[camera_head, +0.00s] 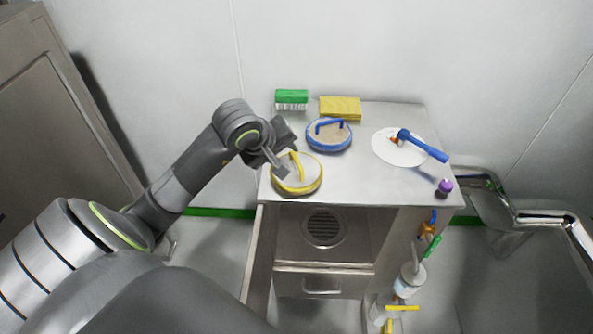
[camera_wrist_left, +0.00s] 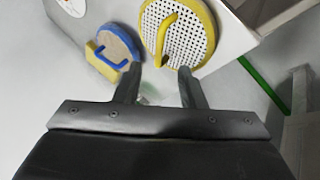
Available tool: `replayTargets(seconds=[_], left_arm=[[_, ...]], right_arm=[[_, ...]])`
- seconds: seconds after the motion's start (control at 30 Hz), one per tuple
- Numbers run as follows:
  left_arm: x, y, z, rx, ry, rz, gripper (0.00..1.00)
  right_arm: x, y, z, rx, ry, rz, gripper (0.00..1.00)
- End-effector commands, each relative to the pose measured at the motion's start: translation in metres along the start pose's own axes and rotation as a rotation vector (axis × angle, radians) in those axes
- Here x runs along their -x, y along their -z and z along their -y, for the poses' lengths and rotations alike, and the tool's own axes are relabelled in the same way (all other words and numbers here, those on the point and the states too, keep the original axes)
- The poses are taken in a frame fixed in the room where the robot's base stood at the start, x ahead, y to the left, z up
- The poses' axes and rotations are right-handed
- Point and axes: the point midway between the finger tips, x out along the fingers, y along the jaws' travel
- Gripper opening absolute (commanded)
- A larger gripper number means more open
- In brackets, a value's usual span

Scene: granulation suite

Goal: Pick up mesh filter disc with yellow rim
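The mesh filter disc with a yellow rim (camera_head: 298,184) lies flat at the front left of the steel cabinet top, with a yellow handle standing across it. In the left wrist view the yellow-rimmed disc (camera_wrist_left: 190,52) shows its perforated face, just beyond the fingertips. My left gripper (camera_head: 284,164) is over the disc's back left part, close to the handle. In the left wrist view my left gripper (camera_wrist_left: 158,68) has its fingers apart with nothing between them. Whether a finger touches the disc cannot be told. My right gripper is not in view.
A blue-rimmed disc (camera_head: 329,146) with a blue handle lies just behind.

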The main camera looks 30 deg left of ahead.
Motion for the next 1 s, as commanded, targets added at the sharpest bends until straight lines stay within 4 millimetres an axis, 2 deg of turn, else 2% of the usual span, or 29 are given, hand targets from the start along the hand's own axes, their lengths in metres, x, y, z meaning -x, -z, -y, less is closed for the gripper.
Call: replayTargets(seconds=[0.1,0.37,0.67,0.97,1.0], left_arm=[[-0.014,0.0,0.0,0.002,0.0,0.003,0.36],[-0.029,0.001,-0.001,0.003,0.001,0.003,0.36],[-0.067,0.001,-0.001,0.001,0.001,0.002,0.36],[-0.072,0.002,-0.001,-0.001,-0.001,-0.001,0.36],[-0.072,0.002,-0.001,-0.001,-0.001,-0.001,0.34]], right_arm=[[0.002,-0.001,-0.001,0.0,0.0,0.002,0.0],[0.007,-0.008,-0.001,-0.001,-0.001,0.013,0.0],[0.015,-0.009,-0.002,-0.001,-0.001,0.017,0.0],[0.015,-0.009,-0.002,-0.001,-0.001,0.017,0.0],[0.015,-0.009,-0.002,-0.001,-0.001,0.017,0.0]])
